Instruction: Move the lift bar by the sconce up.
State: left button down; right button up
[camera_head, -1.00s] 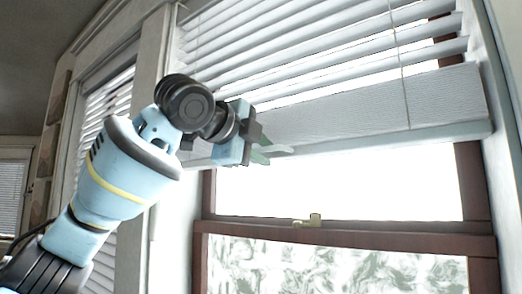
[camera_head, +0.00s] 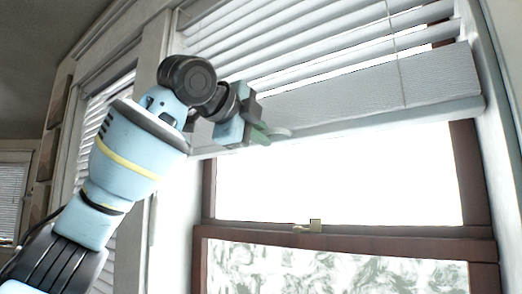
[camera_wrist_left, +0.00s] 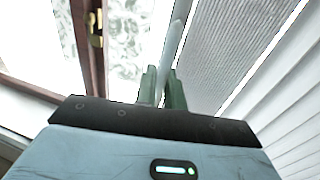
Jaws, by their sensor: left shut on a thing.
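The lift bar (camera_head: 365,98) is the broad, pale, textured rail along the bottom of the window blind. It runs across the upper window in the head view, its right end higher in the picture. It also shows in the left wrist view (camera_wrist_left: 232,45). My left gripper (camera_head: 268,135) is at the bar's left part, with its green fingers shut on the bar's lower edge. In the left wrist view the fingers (camera_wrist_left: 163,88) stand on either side of a thin pale edge. No sconce shows, and my right gripper is out of view.
White slats (camera_head: 320,40) hang above the bar. Below it is a brown window sash (camera_head: 350,243) with a small brass latch (camera_head: 315,226). A white frame (camera_head: 505,130) borders the window at right. A second blind (camera_head: 108,100) is at left.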

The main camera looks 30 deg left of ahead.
aim_at(276, 121)
pick_arm(q)
notch_tip(276, 121, up, 5)
jog(key=shift+f, duration=0.1)
jog(key=shift+s+r, duration=0.25)
jog(key=shift+r, duration=0.15)
jog(key=c, duration=1.6)
grip_release()
jog(key=shift+w, duration=0.15)
jog(key=shift+c, duration=0.2)
jog(key=shift+f, duration=0.1)
jog(key=v, duration=0.7)
jog(key=shift+s, duration=0.45)
